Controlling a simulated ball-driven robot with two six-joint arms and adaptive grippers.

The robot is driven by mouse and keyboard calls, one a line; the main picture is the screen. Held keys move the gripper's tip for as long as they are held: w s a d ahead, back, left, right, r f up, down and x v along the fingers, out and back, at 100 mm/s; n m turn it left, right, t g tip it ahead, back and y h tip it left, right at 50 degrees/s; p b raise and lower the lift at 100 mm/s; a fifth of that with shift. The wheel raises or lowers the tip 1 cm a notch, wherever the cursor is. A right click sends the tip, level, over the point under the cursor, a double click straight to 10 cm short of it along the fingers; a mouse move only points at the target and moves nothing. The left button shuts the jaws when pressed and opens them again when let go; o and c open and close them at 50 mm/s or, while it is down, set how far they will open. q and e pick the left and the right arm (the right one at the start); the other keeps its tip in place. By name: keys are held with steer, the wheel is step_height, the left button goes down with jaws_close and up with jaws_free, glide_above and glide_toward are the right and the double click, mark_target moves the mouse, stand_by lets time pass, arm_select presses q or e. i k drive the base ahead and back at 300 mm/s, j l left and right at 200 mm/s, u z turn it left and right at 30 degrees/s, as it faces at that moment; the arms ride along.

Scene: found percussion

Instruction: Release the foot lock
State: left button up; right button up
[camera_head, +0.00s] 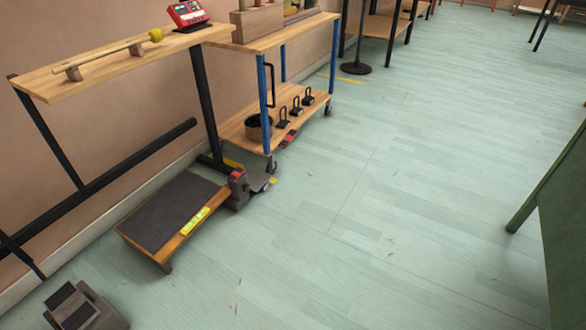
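A foot lock cannot be named for certain. A dark grey block (238,190) with a red top stands on the floor at the right end of a low step. A flat dark pedal-like plate (260,184) with a yellow spot lies beside it, near the front caster (271,166) of a wooden cart with blue posts (264,105). A small red piece (290,138) shows near the cart's lower shelf. Whether any of these is locked cannot be told. Neither of my grippers is in view.
The low step (165,215) has a dark mat and a yellow label. A wooden bench (110,72) bears a mallet and a red device (187,13). A grey object with dark pads (82,308) sits bottom left. A green panel (560,210) stands right. The middle floor is clear.

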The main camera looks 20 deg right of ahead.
mark_target(237, 173)
steer(key=z, duration=0.3)
steer(key=i+u, duration=0.15)
steer(key=i, duration=0.6)
steer(key=i+u, duration=0.15)
steer(key=i, duration=0.6)
steer(key=i+u, duration=0.2)
steer(key=i, duration=0.55)
steer(key=l, duration=0.1)
